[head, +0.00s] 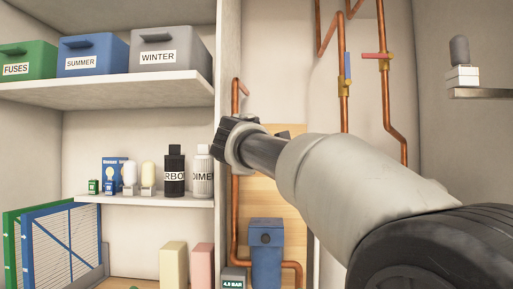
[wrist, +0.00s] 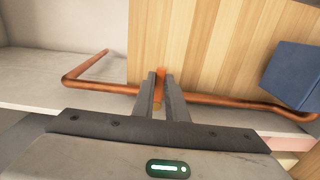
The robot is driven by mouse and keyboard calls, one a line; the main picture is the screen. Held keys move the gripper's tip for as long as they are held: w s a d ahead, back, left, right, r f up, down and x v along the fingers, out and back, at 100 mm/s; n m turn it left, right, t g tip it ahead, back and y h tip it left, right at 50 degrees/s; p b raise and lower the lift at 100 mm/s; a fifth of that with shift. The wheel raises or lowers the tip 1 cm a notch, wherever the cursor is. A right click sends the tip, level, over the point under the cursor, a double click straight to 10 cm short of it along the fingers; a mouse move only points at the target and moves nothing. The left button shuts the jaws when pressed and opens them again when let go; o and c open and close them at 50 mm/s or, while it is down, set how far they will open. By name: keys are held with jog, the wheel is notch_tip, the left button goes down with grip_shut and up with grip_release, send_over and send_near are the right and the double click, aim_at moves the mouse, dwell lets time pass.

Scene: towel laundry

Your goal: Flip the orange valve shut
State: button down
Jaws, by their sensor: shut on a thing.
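In the wrist view, my gripper (wrist: 161,74) has its two fingers closed around the narrow orange handle of the orange valve (wrist: 161,84). A bit of brass shows between the fingers below the handle, at the copper pipe. The handle's angle to the pipe is hard to tell because the fingers hide most of it. In the head view, my gripper (head: 232,137) is at the copper pipe on the left, by the wooden board. The orange valve is hidden there behind my gripper and arm.
A blue box (head: 266,250) is on the wooden board (wrist: 205,45). Two other valves, with a blue handle (head: 347,66) and a red handle (head: 375,56), sit on pipes to the right. Shelves with bins (head: 165,50) and bottles (head: 174,172) stand left of my gripper.

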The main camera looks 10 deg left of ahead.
jog(key=c, duration=1.8)
grip_release()
jog(key=shift+o, duration=0.2)
jog(key=s+d+b, duration=0.1)
jog(key=s, duration=1.6)
jog(key=shift+s+b, duration=0.2)
jog(key=shift+b, duration=0.1)
